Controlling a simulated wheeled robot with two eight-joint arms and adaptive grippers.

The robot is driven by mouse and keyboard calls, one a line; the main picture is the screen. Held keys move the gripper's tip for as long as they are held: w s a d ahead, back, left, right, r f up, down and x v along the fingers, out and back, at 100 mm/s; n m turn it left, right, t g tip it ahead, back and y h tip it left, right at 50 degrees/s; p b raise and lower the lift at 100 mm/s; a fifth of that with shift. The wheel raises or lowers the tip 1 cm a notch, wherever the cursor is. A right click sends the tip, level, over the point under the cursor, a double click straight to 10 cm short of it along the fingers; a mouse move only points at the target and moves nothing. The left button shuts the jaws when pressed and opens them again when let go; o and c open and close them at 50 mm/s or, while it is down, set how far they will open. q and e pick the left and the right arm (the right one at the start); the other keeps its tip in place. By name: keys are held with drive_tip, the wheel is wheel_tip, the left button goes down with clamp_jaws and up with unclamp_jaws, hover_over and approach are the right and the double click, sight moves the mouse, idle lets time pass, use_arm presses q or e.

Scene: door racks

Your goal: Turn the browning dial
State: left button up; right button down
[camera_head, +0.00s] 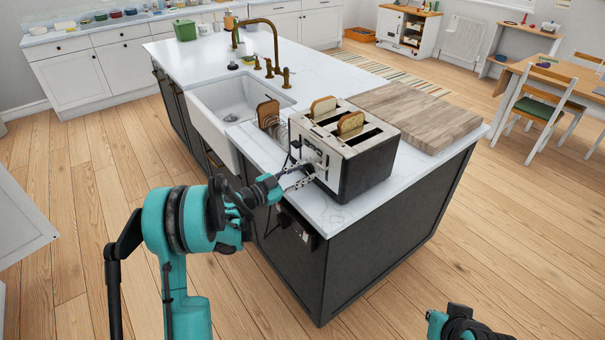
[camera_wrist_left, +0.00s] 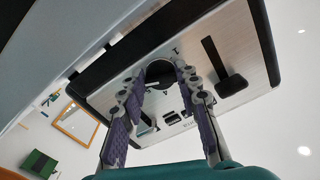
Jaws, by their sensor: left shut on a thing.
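The toaster (camera_head: 362,170) stands on the white island counter, with a steel front, dark sides and bread slices in its slots. Its front panel (camera_wrist_left: 232,38) fills the upper left wrist view. The dark round browning dial (camera_wrist_left: 160,71) sits between the fingertips of my left gripper (camera_wrist_left: 163,78), which is shut on it. In the head view my left gripper (camera_head: 306,174) reaches the toaster's front from the left, and its fingers hide the dial. Only a bit of my right arm shows at the bottom right; its fingers are not seen.
A black lever (camera_wrist_left: 228,78) is beside the dial. A wire rack with a brown slice (camera_head: 268,113) stands left of the toaster by the sink (camera_head: 235,98). A wooden board (camera_head: 418,115) lies behind it. The counter's front corner (camera_head: 330,212) is clear.

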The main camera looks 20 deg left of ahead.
use_arm(q)
drive_tip(key=shift+n, duration=0.3)
drive_tip(key=n+b, duration=0.1)
drive_tip(key=n, duration=0.2)
drive_tip(key=shift+n, duration=0.3)
drive_tip(key=shift+s+d+n+b, duration=0.1)
drive_tip(key=shift+n+b, duration=0.35)
drive_tip(key=shift+n, duration=1.75)
drive_tip(key=o, duration=1.2)
drive_tip(key=shift+c, duration=0.2)
drive_tip(key=v, duration=1.2)
